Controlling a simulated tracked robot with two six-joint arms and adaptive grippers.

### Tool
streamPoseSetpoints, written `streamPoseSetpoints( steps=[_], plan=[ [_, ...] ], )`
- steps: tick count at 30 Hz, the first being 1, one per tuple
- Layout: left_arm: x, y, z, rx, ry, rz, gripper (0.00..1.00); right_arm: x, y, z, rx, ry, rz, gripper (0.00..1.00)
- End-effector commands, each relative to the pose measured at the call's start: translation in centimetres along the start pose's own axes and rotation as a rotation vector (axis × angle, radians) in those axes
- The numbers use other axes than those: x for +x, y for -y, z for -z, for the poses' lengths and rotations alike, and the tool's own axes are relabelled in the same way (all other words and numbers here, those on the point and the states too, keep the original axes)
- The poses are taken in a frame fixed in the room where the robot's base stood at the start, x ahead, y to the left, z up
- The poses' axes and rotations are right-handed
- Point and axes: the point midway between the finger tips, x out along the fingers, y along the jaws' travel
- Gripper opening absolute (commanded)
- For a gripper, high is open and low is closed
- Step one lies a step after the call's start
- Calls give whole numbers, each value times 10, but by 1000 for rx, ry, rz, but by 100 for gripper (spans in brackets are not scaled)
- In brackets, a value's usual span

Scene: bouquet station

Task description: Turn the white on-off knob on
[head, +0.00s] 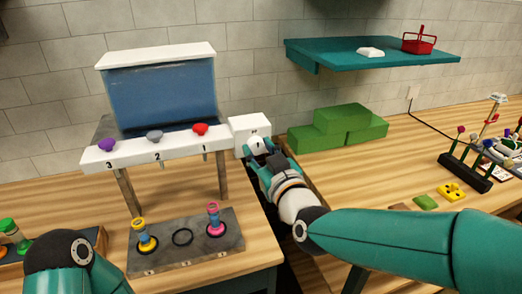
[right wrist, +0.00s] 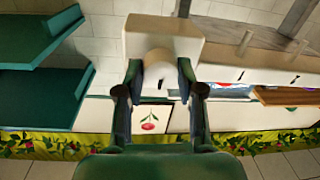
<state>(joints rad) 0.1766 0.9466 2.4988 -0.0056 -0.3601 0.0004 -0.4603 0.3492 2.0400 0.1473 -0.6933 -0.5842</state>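The white on-off knob (head: 257,142) sits on the front of a small white box (head: 246,124) at the right end of the white rail. The knob (right wrist: 158,70) also shows in the right wrist view, below the box face (right wrist: 165,32). My right gripper (head: 262,152) is at the knob. In the wrist view its two fingers (right wrist: 158,82) stand one on each side of the knob, with hardly any gap, and look shut on it. The fingers hide part of the knob, so its turn angle is unclear. Only a link of my left arm shows; its gripper is out of view.
Purple (head: 107,145), grey (head: 154,136) and red knobs (head: 200,129) line the white rail (head: 130,155), left of the box. Green blocks (head: 335,128) stand close on the right. A teal shelf (head: 380,55) hangs above. A grey ring board (head: 185,243) lies in front.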

Motion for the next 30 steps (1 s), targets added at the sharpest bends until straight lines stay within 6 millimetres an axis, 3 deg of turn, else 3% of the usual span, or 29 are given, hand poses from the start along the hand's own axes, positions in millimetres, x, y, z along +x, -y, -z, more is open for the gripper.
streamPoseSetpoints(
  steps=[1, 5, 17, 30],
  plan=[
    [0, 0, 0, 0, 0, 0, 40, 0, 0, 0, 1, 0, -1, 23],
    [0, 0, 0, 0, 0, 0, 40, 0, 0, 0, 1, 0, -1, 3],
    [15, 6, 0, 0, 0, 0, 40, 0, 0, -3, 66, -8, -2, 3],
    [71, 26, 0, 0, 0, 0, 40, 0, 1, -7, 396, -34, -5, 3]
  ],
)
